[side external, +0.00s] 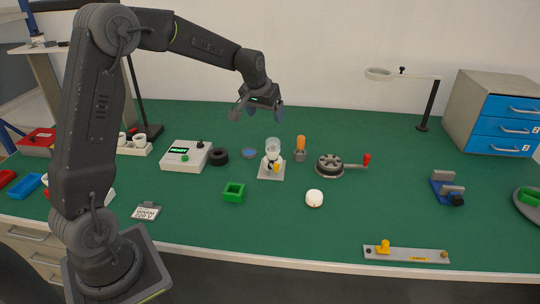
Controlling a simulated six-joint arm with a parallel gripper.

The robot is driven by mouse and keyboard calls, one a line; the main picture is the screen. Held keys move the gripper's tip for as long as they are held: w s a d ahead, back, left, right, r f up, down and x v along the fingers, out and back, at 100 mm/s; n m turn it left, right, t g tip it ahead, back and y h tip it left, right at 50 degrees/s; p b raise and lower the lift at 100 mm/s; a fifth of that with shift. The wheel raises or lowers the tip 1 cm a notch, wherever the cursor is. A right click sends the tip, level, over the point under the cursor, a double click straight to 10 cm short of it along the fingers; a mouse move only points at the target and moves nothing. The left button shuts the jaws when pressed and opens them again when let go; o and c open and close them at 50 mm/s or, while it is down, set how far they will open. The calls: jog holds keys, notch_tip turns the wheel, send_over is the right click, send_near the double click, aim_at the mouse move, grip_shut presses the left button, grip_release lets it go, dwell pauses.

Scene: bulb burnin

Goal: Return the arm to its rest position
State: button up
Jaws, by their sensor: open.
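My gripper (257,107) hangs open and empty at the end of my outstretched arm, above the back middle of the green bench top. It points downward, and its fingers are spread apart. A clear bulb (272,146) stands upright in a white holder on a pale square base (265,175), below and slightly right of my gripper. A gap shows between the gripper and the bulb. My arm rises from its base at the front left and bends over towards the middle.
A meter box (186,156), a black ring (219,157), a green square tray (234,192), a round device with a red-knobbed crank (343,164), and an orange-handled tool (300,146) surround the bulb. Blue drawers (504,122) stand back right. The front middle is mostly clear.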

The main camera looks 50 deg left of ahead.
jog(key=s+d+r+m+t, duration=0.1)
jog(key=s+d+r, duration=0.3)
jog(key=s+d, duration=0.25)
jog(key=s+d+r+m, duration=0.2)
jog(key=s+d+r, duration=0.35)
jog(key=s, duration=0.25)
jog(key=s+d+f+m+h, duration=0.1)
jog(key=s+d, duration=0.2)
jog(key=s, duration=0.4)
jog(key=s+d+f, duration=0.1)
jog(key=s+d, duration=0.2)
jog(key=s, duration=0.4)
jog(key=shift+s+d+f+m+h, duration=0.25)
jog(key=shift+d+f+m+h, duration=0.1)
jog(key=shift+f+m+h, duration=0.05)
